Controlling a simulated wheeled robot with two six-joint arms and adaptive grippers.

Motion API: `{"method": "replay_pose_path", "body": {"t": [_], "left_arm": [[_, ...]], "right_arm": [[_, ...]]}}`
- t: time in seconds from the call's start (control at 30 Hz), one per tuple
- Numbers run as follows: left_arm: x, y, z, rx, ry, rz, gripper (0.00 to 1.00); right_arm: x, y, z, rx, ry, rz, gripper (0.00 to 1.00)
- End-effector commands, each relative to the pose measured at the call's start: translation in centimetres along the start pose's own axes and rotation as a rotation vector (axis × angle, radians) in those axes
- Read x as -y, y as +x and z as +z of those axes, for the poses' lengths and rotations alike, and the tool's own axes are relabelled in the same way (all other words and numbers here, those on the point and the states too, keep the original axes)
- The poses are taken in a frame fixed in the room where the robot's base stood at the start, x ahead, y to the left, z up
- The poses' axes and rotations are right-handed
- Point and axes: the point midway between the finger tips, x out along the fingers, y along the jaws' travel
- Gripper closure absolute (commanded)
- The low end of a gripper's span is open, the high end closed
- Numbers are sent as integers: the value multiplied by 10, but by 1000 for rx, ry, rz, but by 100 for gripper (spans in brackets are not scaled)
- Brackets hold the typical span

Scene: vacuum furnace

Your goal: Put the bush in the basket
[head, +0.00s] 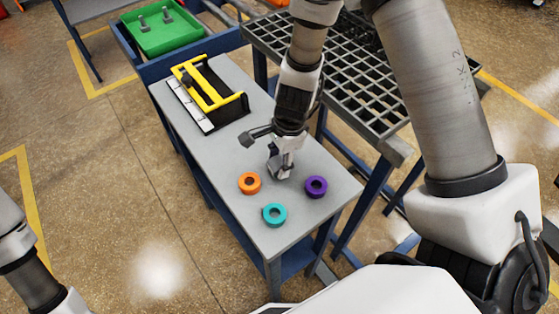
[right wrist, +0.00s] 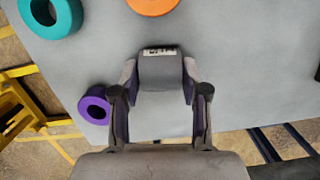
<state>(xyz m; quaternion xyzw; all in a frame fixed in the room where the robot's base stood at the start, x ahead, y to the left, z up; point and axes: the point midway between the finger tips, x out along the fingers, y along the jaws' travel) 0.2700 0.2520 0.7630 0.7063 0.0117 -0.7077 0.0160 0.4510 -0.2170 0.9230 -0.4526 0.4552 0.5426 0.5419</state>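A grey bush (right wrist: 160,72) with a small printed label is between the fingertips of my right gripper (right wrist: 160,80) in the right wrist view. Both fingertips appear to touch its sides. In the head view my right gripper (head: 284,160) points down at the near part of the grey table, and the bush (head: 280,170) is partly hidden by it. I cannot tell whether the bush still touches the table. A dark metal grid basket (head: 350,75) stands on a blue frame to the right of the table. My left gripper is out of view.
Orange (head: 250,183), teal (head: 274,215) and purple (head: 316,187) rings lie around the gripper on the grey table (head: 225,150). A yellow-handled black carrier (head: 208,92) sits at its far end. A green tray (head: 160,32) with grey parts stands beyond.

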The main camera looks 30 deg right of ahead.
Motion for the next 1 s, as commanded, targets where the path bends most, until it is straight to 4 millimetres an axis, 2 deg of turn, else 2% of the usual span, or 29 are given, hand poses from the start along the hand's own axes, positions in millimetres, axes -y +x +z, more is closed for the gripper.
{"method": "replay_pose_path", "body": {"t": [0.3, 0.43, 0.63, 0.8, 0.93, 0.97, 1.0], "left_arm": [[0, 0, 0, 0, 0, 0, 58], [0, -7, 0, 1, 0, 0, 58], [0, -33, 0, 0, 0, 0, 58], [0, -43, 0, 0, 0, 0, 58], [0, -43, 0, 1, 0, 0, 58], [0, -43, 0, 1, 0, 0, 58], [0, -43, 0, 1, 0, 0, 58]], "right_arm": [[0, 0, 0, 0, 0, 0, 34], [0, -11, 1, 1, -1, 0, 34], [1, -58, 2, 2, -1, -4, 34], [1, -98, 1, 2, -2, -4, 34], [1, -116, 1, 1, -1, -3, 34], [0, -118, 0, 1, -1, -1, 42], [0, -120, 0, 1, 0, 0, 42]]}}
